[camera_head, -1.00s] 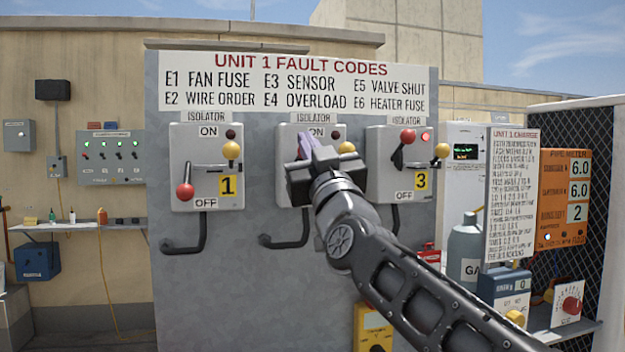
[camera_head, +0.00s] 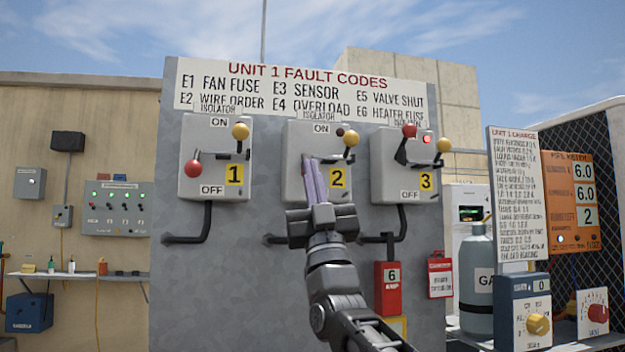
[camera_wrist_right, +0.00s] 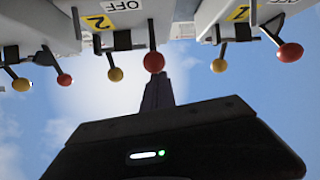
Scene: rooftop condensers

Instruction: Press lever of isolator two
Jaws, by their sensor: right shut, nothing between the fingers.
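Isolator two (camera_head: 296,142) is the middle grey box, with a yellow tag marked 2 (camera_head: 338,178) and a dark indicator lamp. Its yellow ball (camera_head: 351,138) shows at its upper right. In the head view my right gripper's fingers (camera_head: 312,165) cover most of its lever. In the right wrist view, its red lever ball (camera_wrist_right: 154,62) appears just beyond the tips of the fingers (camera_wrist_right: 160,82). I cannot tell whether they touch. My right gripper is shut and empty, pointing up at the box. My left gripper is not in view.
Isolator one (camera_head: 205,135) on the left has its red lever ball low. Isolator three (camera_head: 393,172) on the right has its red ball high and its lamp lit red. Bent black conduits leave the boxes below. A red meter (camera_head: 388,290) hangs under isolator three.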

